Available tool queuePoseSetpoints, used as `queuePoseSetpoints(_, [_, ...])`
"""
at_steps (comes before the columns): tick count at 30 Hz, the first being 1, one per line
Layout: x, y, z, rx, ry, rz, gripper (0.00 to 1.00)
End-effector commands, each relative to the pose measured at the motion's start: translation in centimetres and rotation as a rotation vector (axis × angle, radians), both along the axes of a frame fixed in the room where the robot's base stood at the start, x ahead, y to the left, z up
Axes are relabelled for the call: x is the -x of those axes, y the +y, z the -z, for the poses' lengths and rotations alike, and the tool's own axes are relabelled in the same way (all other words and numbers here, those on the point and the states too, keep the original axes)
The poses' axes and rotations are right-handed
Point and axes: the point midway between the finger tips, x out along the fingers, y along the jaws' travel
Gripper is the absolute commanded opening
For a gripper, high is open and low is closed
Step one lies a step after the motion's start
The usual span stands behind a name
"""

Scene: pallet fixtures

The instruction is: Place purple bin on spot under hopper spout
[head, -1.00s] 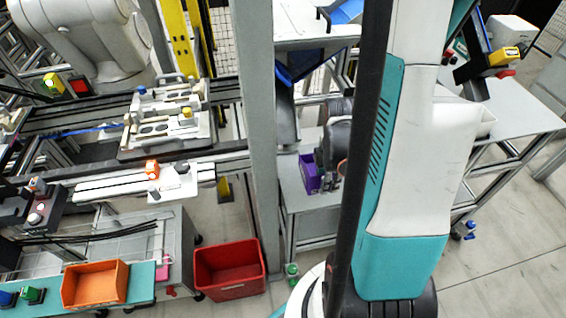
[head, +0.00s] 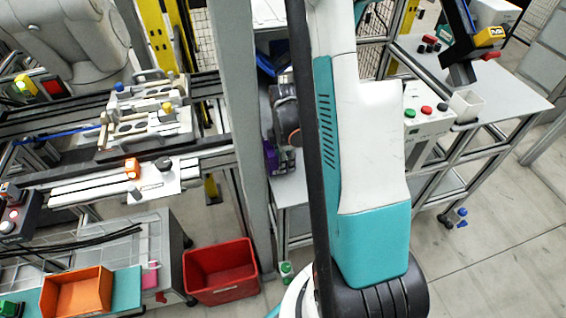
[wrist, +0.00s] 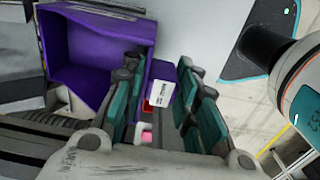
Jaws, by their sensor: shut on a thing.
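The purple bin (head: 271,157) is in the head view just right of the grey post, mostly hidden by the post and my arm. In the wrist view the purple bin (wrist: 100,38) is tilted, with its open inside facing the camera. My gripper (wrist: 160,72) is shut on the bin's near right side; the exact contact is partly hidden by the fingers. In the head view my gripper (head: 286,160) is small and dark beside the bin. A blue hopper part (head: 272,62) shows above, behind the post and arm. The spout and the spot under it are hidden.
The grey post (head: 237,130) stands close left of the bin. A red bin (head: 220,272) is on the floor, and an orange bin (head: 77,292) is on a bench at left.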

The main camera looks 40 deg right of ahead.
Motion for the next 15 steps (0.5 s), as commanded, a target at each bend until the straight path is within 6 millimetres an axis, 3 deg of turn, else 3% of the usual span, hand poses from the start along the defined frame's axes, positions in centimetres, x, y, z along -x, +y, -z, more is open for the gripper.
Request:
queuePoseSetpoints(2, [-0.63, -0.01, 0.9, 0.0, 0.0, 0.001, 0.0])
queuePoseSetpoints(13, [-0.71, -0.01, 1.12, 0.0, 0.0, 0.001, 0.0])
queuePoseSetpoints(14, [-0.71, -0.01, 1.14, 0.0, 0.0, 0.001, 0.3])
queuePoseSetpoints(15, [-0.7, 0.0, 1.05, 0.0, 0.0, 0.001, 0.39])
